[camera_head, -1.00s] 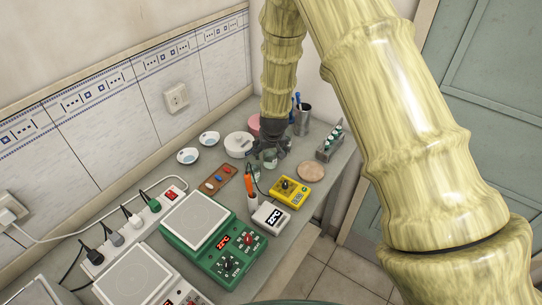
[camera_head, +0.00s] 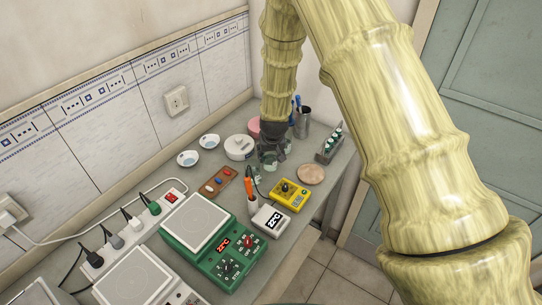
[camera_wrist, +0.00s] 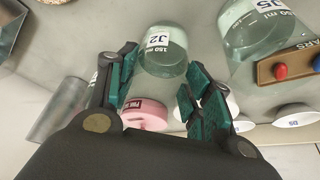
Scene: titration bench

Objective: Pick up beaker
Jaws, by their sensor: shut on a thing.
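A clear glass beaker (camera_wrist: 165,58) labelled "J2" and "150 ml" stands between the green-padded fingers of my gripper (camera_wrist: 163,82) in the wrist view. The fingers are shut on its sides. In the head view my gripper (camera_head: 271,153) is low over the far part of the bench, and the held beaker is small and mostly hidden there. A second glass vessel (camera_wrist: 255,35), labelled "J5" and "150 ml", is close by on the right in the wrist view.
A brown rack (camera_head: 219,182) with coloured pieces, a yellow meter (camera_head: 290,194) and a round tan pad (camera_head: 311,174) lie around the gripper. A metal cup (camera_head: 302,124) and a bottle rack (camera_head: 329,148) stand at the right.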

